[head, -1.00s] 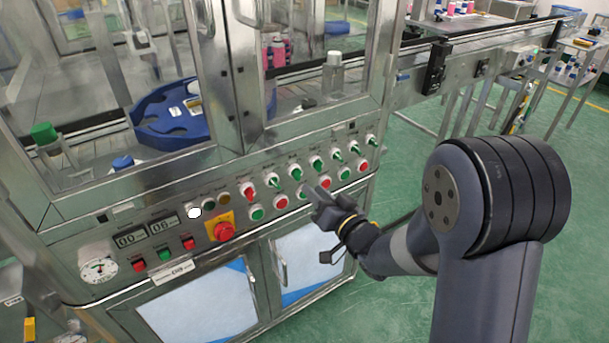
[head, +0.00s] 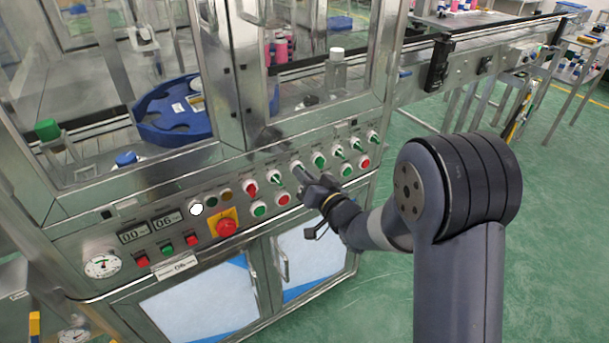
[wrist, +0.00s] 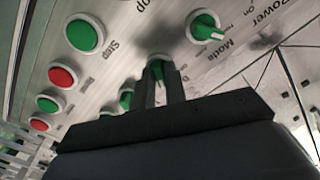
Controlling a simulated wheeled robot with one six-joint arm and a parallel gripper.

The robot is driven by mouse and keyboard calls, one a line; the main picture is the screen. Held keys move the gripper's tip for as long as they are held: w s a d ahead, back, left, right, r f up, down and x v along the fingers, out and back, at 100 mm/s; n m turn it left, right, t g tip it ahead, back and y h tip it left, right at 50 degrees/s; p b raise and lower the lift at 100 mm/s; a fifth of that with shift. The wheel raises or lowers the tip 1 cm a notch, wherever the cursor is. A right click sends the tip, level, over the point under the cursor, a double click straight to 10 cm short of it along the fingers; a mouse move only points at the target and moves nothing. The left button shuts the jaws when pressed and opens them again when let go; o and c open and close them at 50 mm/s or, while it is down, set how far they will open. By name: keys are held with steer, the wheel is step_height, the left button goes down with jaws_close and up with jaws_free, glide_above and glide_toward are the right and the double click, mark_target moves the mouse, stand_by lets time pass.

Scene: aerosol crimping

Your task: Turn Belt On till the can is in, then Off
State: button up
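The steel crimping machine has a sloping control panel (head: 185,205) with rows of knobs and buttons. My gripper (head: 303,175) is at the upper row, at a green knob (head: 297,165). In the wrist view, the two dark fingers stand close together with a narrow gap, and a green knob (wrist: 157,66) shows at their tips. I cannot tell whether they touch it. A knob labelled Mode (wrist: 206,26) is beside it. A clear bottle-like can with a white cap (head: 336,72) stands behind the glass. The conveyor (head: 495,52) runs out to the right. The Belt label is not readable.
A blue star wheel (head: 175,132) sits inside the machine, with pink containers (head: 281,48) behind. A red emergency stop (head: 226,227) is on the panel's lower left. Other knobs and red and green buttons surround my gripper closely. Green floor (head: 545,200) is open at right.

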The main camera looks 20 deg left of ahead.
jaws_close()
steer(key=shift+f+n+b, duration=0.15)
steer(key=shift+n+b, duration=0.15)
steer(key=shift+b, duration=0.3)
steer(key=shift+n+b, duration=5.6)
steer(key=shift+b, duration=0.8)
